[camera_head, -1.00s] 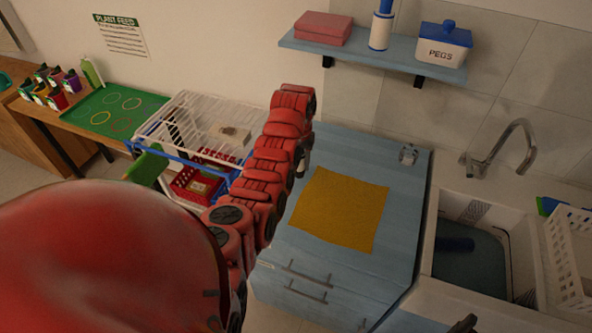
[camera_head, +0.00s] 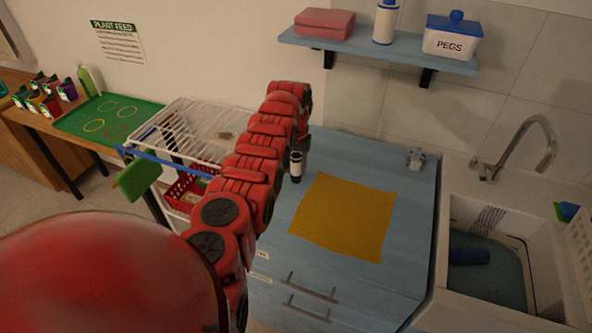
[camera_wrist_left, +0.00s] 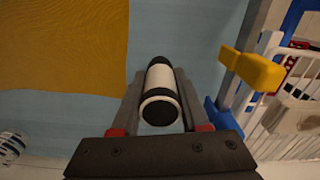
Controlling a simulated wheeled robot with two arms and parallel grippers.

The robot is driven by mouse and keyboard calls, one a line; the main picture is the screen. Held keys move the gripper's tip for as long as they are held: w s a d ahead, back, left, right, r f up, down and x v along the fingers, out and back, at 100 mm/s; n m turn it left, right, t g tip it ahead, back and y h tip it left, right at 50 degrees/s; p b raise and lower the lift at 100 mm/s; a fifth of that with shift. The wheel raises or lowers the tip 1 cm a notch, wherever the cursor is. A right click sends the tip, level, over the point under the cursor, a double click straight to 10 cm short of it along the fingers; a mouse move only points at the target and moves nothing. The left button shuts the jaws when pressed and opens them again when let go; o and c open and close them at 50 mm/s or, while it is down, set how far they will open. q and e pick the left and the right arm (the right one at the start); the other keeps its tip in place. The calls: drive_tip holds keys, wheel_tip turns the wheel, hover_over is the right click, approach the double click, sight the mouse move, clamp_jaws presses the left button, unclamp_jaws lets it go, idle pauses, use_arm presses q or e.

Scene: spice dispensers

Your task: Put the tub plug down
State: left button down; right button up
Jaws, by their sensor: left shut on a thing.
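The tub plug, a small white cylinder with black ends, shows in the left wrist view (camera_wrist_left: 160,88) between the fingers of my left gripper (camera_wrist_left: 160,105), which is shut on it. In the head view the plug (camera_head: 296,167) stands out beside my red left arm, over the left part of the blue counter top (camera_head: 400,195). I cannot tell whether it touches the counter. The left gripper itself is mostly hidden behind my arm in the head view. My right gripper is not in view.
An orange-yellow cloth (camera_head: 343,216) lies on the counter, right of the plug. A small grey item (camera_head: 415,158) stands at the back right. A sink (camera_head: 487,270) lies right of the counter, a white wire rack (camera_head: 205,125) left of it. A shelf (camera_head: 400,53) hangs above.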

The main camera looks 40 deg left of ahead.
use_arm(q)
drive_tip(key=shift+r, duration=0.15)
drive_tip(key=shift+c, duration=2.1)
unclamp_jaws()
